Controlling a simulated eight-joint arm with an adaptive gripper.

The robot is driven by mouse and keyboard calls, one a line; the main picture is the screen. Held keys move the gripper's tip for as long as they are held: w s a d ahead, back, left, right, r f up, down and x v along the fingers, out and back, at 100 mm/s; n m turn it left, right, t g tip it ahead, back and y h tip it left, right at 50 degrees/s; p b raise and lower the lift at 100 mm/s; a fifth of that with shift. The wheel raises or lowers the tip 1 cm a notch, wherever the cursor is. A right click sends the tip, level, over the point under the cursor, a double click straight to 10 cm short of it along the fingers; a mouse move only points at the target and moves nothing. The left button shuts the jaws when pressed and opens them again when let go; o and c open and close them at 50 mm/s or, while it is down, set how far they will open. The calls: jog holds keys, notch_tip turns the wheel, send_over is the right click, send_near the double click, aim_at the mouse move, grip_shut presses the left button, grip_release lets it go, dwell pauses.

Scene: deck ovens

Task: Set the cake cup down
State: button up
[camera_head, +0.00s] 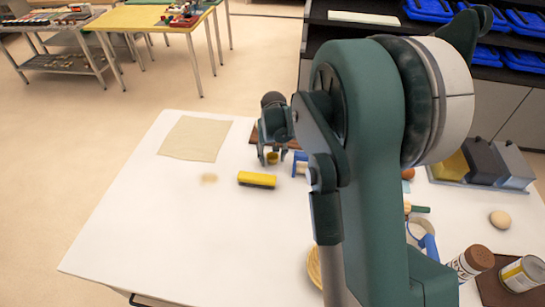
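My gripper (272,162) points down over the far middle part of the white table. A small yellow-brown cup (272,157), which looks like the cake cup, sits between its two fingers, and the fingers appear closed on its sides. The cup is small in this view, and I cannot tell whether its base touches the surface below. A dark brown board or tray (291,144) shows partly behind the gripper; my arm hides the rest of it.
A yellow block with a dark underside (257,180) lies just in front of the gripper. A cream sheet (195,138) and a tan patch (208,178) lie left. A blue-and-white item (300,163) stands close right. The table's (170,235) front left is clear.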

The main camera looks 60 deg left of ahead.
aim_at(273, 164)
jog(key=shift+r, duration=0.25)
notch_tip(273, 164, up, 12)
jog(key=d, duration=0.1)
jog(key=shift+s, duration=0.4)
dwell(0.5)
jog(key=shift+d+f, duration=0.1)
dwell(0.4)
jog(key=shift+w+d, duration=0.1)
dwell(0.4)
